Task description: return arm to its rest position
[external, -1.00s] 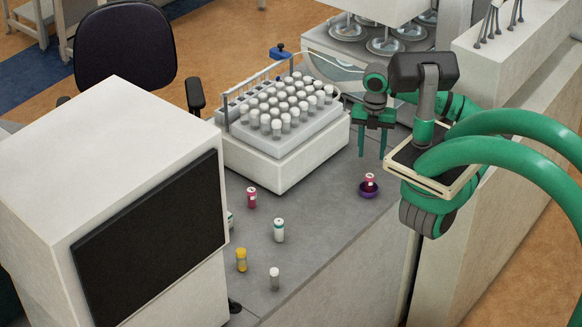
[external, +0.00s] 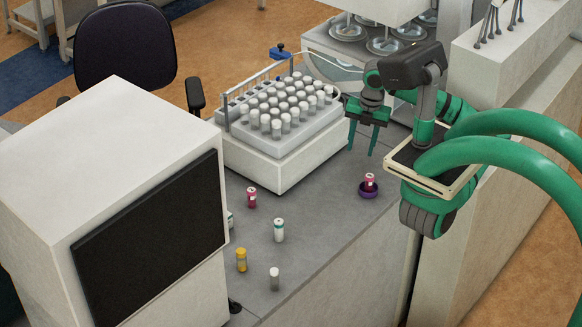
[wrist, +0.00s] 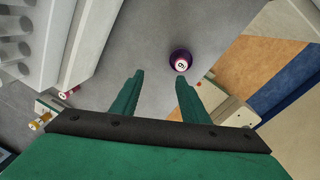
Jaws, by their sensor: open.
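My arm is green and dark grey, bent over the grey bench from the right in the external view. My gripper (external: 361,144) is open and empty, its two green fingers pointing down above the bench beside the white vial rack. In the wrist view the gripper (wrist: 158,88) shows two separate fingers with nothing between them. A purple round holder (external: 368,191) with a red-and-white vial (external: 370,180) upright in it stands on the bench below and to the right of the fingers. The purple holder also shows in the wrist view (wrist: 174,54), ahead of the fingertips.
A white rack (external: 262,162) full of capped vials stands left of my gripper. Several loose vials, including a yellow one (external: 241,260) and a white one (external: 279,230), stand on the bench (external: 310,225). A white box with a dark screen (external: 150,240) fills the lower left.

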